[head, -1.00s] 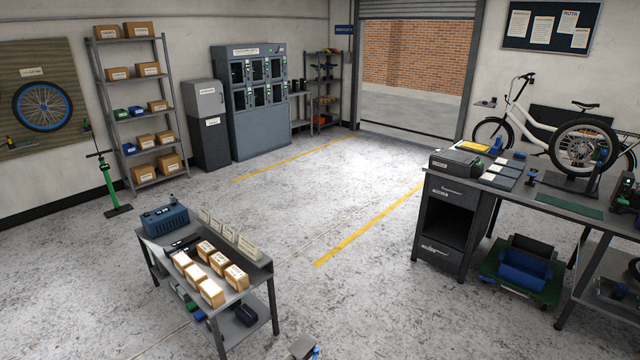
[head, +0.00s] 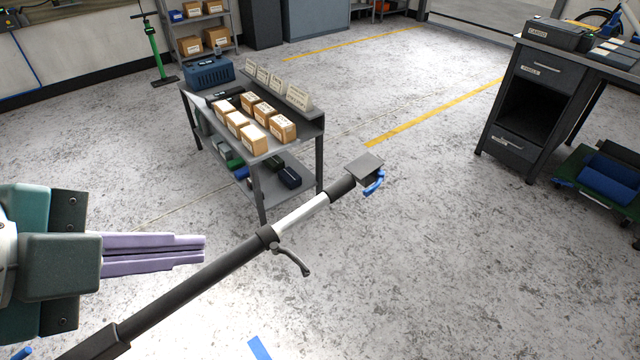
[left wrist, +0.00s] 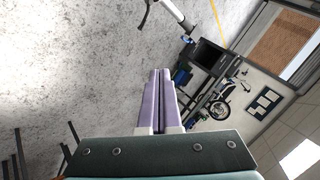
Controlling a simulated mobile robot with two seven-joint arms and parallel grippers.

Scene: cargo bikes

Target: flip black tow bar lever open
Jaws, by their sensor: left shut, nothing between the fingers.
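The tow bar (head: 190,289) is a long black tube with a silver inner section and a grey plate with a blue hook at its far end. The black lever (head: 293,262) hangs from a collar on the tube and points down to the right. In the left wrist view the lever (left wrist: 146,15) shows at the top edge. My left gripper (head: 204,250), with purple fingers, is shut and empty. It appears left of the lever and apart from it, above the tube in the picture. The fingers (left wrist: 164,72) are together in the wrist view. My right gripper is not in view.
A grey table (head: 316,130) with several labelled boxes (head: 254,140) and a blue crate (head: 208,73) stands beyond the bar. A dark workbench (head: 527,85) and a green dolly (head: 570,170) are at right. A blue floor mark (head: 259,348) is at the bottom. The floor between is clear.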

